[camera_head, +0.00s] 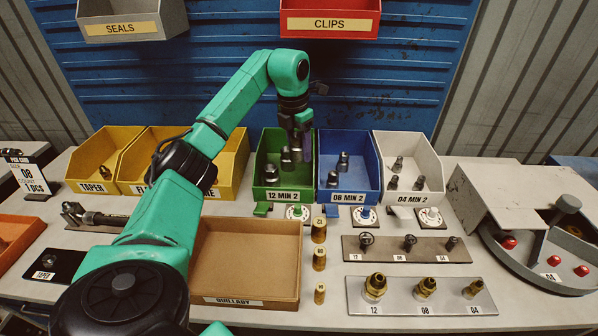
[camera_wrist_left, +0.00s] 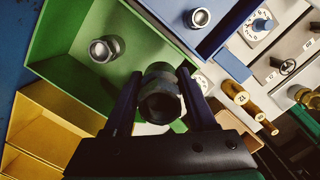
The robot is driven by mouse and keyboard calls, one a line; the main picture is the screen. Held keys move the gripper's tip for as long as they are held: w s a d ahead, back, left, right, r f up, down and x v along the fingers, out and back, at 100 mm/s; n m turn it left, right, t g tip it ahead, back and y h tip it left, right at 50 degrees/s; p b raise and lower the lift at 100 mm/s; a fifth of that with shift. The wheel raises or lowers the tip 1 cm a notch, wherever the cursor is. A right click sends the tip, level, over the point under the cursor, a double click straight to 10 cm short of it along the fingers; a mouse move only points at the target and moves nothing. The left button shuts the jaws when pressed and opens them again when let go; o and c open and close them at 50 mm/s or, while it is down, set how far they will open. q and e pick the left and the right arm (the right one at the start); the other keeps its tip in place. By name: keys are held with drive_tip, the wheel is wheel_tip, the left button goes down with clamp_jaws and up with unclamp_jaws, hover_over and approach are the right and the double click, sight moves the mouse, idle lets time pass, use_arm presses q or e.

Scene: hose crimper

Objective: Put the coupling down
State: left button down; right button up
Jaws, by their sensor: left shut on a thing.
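My left gripper (camera_head: 299,138) reaches into the back right of the green bin (camera_head: 262,151) labelled "12 MIN 2" in the head view. In the left wrist view, my left gripper (camera_wrist_left: 158,88) is shut on a dark metal coupling (camera_wrist_left: 160,104), held between its two fingers with its round open end facing the camera. Another dark coupling (camera_wrist_left: 104,48) stands in the green bin, apart from the fingers. Whether the held coupling touches the bin floor cannot be told. My right gripper is not in view.
A blue bin (camera_head: 369,160) with couplings adjoins on the right, then a white bin (camera_head: 432,185). Yellow bins (camera_head: 86,165) stand on the left. An empty cardboard tray (camera_head: 245,255), brass gauges (camera_head: 319,258) and fitting racks (camera_head: 372,249) lie in front. A crimper (camera_head: 530,260) stands far right.

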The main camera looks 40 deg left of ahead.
use_arm(q)
hover_over(300, 186)
drive_tip(key=f, duration=0.7)
drive_tip(key=shift+s+d+f+p, duration=0.1)
drive_tip(key=shift+s+d+p, duration=0.05)
drive_tip(key=shift+s+p, duration=0.2)
wheel_tip(300, 186, down, 3)
drive_tip(key=shift+w+f+p, duration=0.1)
drive_tip(key=shift+p, duration=0.6)
drive_tip(key=shift+f, duration=0.25)
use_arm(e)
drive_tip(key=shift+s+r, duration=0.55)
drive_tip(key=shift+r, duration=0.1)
use_arm(q)
drive_tip(key=c, duration=0.5)
unclamp_jaws()
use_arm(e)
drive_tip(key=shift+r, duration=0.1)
use_arm(q)
drive_tip(key=r, duration=0.4)
drive_tip(key=s+r+b, duration=0.1)
drive_tip(key=r, duration=0.3)
drive_tip(key=r+b, duration=0.1)
drive_tip(key=r, duration=0.3)
drive_tip(key=shift+s+r, duration=0.15)
drive_tip(key=shift+s, duration=0.1)
drive_tip(key=shift+a, duration=0.2)
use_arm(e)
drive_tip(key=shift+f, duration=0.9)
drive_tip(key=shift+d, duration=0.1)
